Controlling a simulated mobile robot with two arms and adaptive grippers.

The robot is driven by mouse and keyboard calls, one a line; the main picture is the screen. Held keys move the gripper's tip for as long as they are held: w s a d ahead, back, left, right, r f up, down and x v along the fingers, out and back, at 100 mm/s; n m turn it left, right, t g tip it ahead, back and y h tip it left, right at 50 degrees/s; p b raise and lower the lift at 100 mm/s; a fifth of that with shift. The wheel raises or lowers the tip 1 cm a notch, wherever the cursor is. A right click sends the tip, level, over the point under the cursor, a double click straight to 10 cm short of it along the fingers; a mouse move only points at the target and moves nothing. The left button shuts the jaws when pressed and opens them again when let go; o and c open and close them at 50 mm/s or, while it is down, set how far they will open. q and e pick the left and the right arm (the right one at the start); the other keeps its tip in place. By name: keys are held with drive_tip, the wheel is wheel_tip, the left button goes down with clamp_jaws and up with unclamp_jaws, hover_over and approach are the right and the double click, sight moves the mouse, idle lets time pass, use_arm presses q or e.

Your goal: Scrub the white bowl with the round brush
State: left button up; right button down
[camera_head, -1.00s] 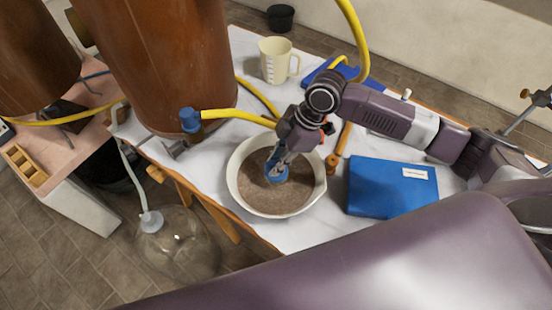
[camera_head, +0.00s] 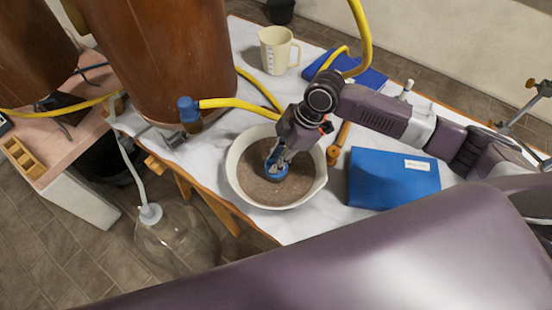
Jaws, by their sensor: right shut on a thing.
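The white bowl (camera_head: 236,188) stands on the white-topped table, its inside covered with brown-grey dirt or contents. My right gripper (camera_head: 278,160) reaches down into the bowl from above. It is shut on the round brush (camera_head: 275,173), of which a blue part shows low inside the bowl. The brush's underside is hidden, so I cannot tell whether it touches the bowl's bottom. My left gripper is not in view.
A blue book or box (camera_head: 392,182) lies right of the bowl, and a wooden-handled tool (camera_head: 336,150) lies between them. A cream measuring jug (camera_head: 275,52) stands behind. A large brown vessel (camera_head: 165,60) with a yellow hose (camera_head: 240,104) stands left. A glass flask (camera_head: 175,240) is below the table's edge.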

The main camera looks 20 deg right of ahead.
drive_tip(key=shift+f, duration=0.55)
idle(0.4)
